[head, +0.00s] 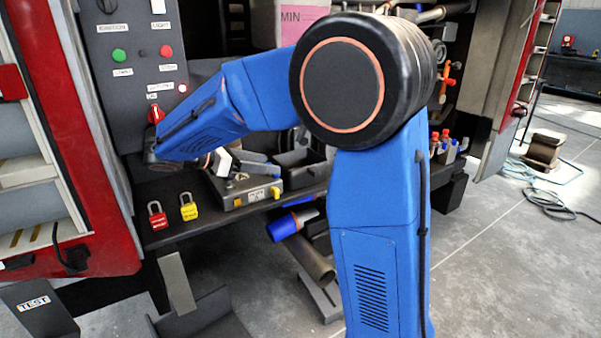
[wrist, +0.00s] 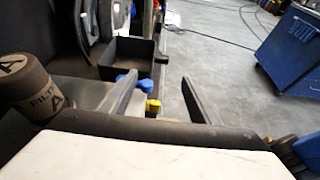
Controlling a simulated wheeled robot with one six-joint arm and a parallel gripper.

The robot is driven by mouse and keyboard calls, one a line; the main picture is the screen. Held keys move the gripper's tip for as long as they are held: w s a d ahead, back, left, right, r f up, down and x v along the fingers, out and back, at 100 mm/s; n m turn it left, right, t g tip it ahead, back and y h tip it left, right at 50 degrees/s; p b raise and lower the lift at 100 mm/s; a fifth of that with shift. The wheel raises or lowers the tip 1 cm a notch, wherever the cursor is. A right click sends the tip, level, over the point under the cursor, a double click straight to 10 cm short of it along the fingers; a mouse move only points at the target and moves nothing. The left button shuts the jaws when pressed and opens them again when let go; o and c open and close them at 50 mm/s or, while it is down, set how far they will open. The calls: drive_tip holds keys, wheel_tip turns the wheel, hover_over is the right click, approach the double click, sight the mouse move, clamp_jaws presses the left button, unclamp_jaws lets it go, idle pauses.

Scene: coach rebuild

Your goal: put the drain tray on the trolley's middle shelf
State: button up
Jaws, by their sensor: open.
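I see no thing that I can name for certain as the drain tray. A small black open-topped box (head: 302,171) on the bench ledge may be it, and a black open box also shows ahead of my fingers in the wrist view (wrist: 133,62). My gripper (wrist: 159,79) is open and empty. A blue knob and a yellow knob show between and below its fingers.
A cylinder marked FILTER A (wrist: 38,88) stands close left of my gripper. A grey box with yellow knobs (head: 240,192), a red padlock (head: 157,215) and a yellow padlock (head: 188,207) sit on the ledge.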

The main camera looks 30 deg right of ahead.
sight(310, 170)
drive_tip(key=x, duration=1.6)
drive_tip(key=shift+s+d+f, duration=0.1)
clamp_jaws()
